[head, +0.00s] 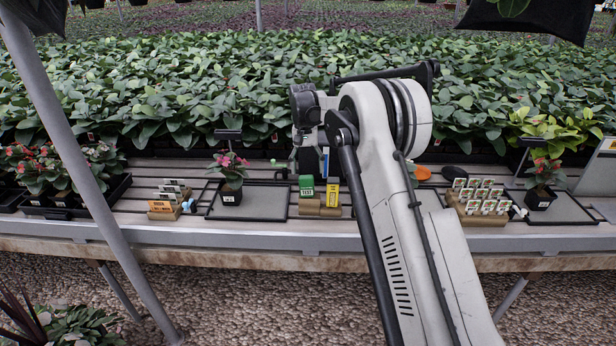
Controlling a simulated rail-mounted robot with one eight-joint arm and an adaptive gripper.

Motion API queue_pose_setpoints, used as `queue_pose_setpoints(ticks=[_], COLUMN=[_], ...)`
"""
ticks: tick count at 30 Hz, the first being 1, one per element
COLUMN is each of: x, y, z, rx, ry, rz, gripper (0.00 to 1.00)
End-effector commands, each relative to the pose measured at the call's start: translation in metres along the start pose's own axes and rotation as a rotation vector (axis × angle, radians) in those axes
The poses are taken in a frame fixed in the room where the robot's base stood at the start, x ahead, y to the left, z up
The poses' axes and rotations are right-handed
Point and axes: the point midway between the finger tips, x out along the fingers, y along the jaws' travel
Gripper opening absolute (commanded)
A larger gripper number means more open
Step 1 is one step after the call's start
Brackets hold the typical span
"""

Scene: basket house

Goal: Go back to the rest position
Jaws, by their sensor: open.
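My arm rises from the lower right of the head view and bends over the bench. My gripper (308,160) hangs at its end, small and dark, pointing down over the back of the bench. It is open, and I see nothing held in it.
A potted pink-flowered plant (231,190) stands on a grey tray (265,201) to the left. A red-flowered pot (541,196) stands at right, beside a wooden label rack (482,219). An orange disc (422,173) lies behind the arm. A slanted grey post (85,180) crosses the left.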

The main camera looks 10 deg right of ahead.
Motion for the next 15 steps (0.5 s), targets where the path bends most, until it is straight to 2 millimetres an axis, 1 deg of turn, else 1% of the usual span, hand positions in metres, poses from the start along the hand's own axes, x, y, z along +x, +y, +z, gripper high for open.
queue_pose_setpoints(ticks=[1, 6, 9, 12, 15], x=[-0.011, -0.044, -0.059, -0.070, -0.077], y=[0.000, 0.000, 0.000, 0.000, 0.000], z=[0.000, 0.000, 0.000, 0.000, 0.000], rx=[0.000, 0.000, 0.000, 0.000, 0.000], ry=[0.000, 0.000, 0.000, 0.000, 0.000], rz=[0.000, 0.000, 0.000, 0.000, 0.000], gripper=[0.63, 0.63, 0.63, 0.63, 0.63])
